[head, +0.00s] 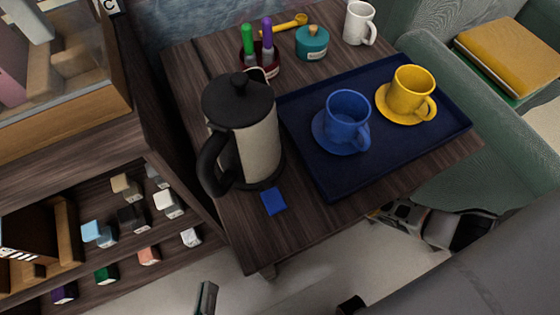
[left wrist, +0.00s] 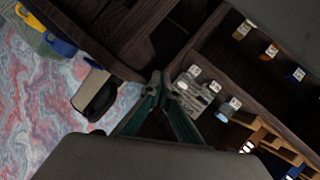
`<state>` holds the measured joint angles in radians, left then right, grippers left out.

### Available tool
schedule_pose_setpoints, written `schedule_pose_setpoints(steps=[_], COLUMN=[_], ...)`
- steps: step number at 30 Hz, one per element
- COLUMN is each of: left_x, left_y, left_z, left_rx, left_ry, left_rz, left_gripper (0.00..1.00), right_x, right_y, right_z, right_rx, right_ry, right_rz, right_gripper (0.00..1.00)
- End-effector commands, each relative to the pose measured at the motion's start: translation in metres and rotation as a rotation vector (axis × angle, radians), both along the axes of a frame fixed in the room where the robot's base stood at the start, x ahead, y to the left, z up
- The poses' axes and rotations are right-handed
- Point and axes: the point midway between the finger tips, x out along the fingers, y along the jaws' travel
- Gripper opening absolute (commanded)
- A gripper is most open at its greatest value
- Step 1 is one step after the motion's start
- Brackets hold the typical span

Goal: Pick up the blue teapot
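No clearly blue teapot shows. A large cream pot with black lid and handle (head: 258,145) stands upright on the wooden desk, left of the tray; in the left wrist view it seems to be the cream and black shape (left wrist: 92,85). A small teal lidded pot with an orange knob (head: 312,44) stands at the back of the desk. A blue cup (head: 347,118) sits on a blue saucer on the tray. My left gripper (head: 207,298) shows only slightly at the bottom, below the desk's front edge; in the left wrist view its fingertips (left wrist: 162,85) meet, with nothing between them.
A dark blue tray (head: 325,177) also carries a yellow cup (head: 411,88) and saucer. A white mug (head: 359,22), a pen holder (head: 259,66) and a blue square (head: 273,201) are on the desk. Shelves with small blocks (head: 132,218) stand left; a green armchair (head: 470,165) stands right.

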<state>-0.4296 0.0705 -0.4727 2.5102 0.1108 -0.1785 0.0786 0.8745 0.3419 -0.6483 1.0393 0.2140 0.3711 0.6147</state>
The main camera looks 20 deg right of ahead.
Motion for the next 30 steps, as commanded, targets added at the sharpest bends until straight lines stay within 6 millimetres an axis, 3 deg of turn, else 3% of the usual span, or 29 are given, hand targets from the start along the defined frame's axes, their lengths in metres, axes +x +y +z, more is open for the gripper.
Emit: schedule_pose_setpoints(steps=[1,6,17,23,29,30], left_x=[0.000,0.000,0.001,0.008,0.015,0.014], left_y=[0.000,0.000,0.000,0.005,0.033,0.035], left_z=[0.000,0.000,0.002,0.012,0.015,0.012], left_rx=[0.001,0.002,0.011,0.074,0.290,0.306], left_ry=[-0.001,-0.001,-0.007,-0.041,-0.091,-0.087], left_rz=[0.000,-0.001,-0.005,-0.025,-0.095,-0.101], left_gripper=[0.00,0.00,0.00,0.00,0.00,0.00], right_x=[0.000,0.000,0.002,0.006,0.010,0.004], right_y=[0.000,0.000,0.000,0.001,0.002,0.003], right_z=[0.001,0.001,0.005,0.021,0.053,0.047], right_rx=[0.000,0.000,0.003,0.003,0.004,0.005], right_ry=[-0.001,-0.001,-0.004,-0.013,-0.023,-0.014], right_rz=[-0.001,-0.001,-0.002,-0.003,-0.007,-0.007], right_gripper=[0.82,0.38,0.38,0.38,0.38,0.38])
